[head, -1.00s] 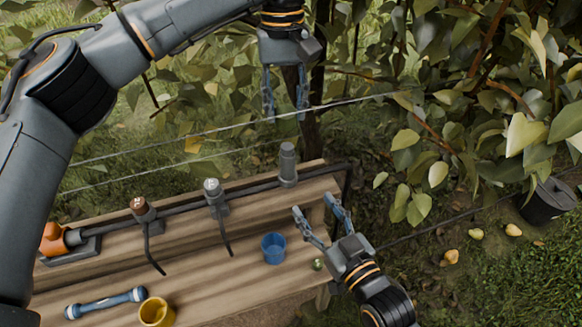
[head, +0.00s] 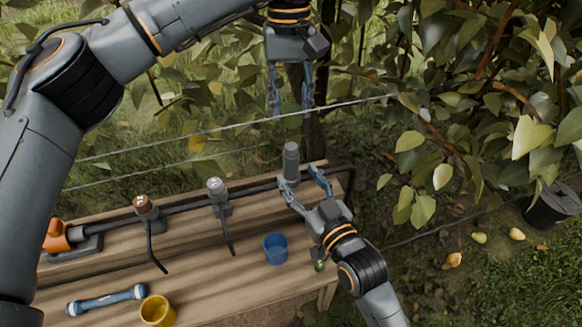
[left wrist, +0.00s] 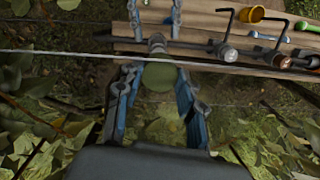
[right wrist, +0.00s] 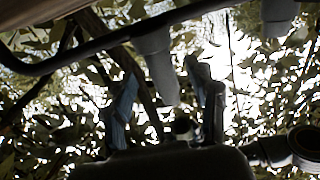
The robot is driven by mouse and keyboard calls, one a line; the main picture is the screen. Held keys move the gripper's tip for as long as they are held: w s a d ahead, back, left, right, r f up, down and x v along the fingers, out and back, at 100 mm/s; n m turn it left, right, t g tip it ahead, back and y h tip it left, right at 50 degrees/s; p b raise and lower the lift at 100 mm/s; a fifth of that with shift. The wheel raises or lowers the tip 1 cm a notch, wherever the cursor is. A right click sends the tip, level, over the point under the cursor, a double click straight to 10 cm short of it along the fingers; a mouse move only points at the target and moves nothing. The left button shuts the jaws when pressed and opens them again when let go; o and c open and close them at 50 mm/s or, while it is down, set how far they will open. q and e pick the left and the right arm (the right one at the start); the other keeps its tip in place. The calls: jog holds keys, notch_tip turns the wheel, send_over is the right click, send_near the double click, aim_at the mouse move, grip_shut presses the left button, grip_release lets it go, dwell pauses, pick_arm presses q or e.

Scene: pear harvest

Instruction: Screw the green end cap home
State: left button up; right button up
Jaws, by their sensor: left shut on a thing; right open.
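A rounded green cap (left wrist: 160,77) shows between the fingers of my left gripper (left wrist: 155,88) in the left wrist view. In the right wrist view the fitting (right wrist: 160,75) shows between my right gripper's fingers (right wrist: 162,95).
A blue cup (head: 275,248), a yellow cup (head: 156,311) and a blue bar (head: 107,300) are on the wooden bench (head: 210,285). Fittings with levers (head: 216,195) stand along the pipe. A wire (head: 240,125) crosses behind the bench. Leafy branches (head: 470,110) fill the right.

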aim_at(295, 172)
jog(key=shift+x, duration=2.1)
grip_shut()
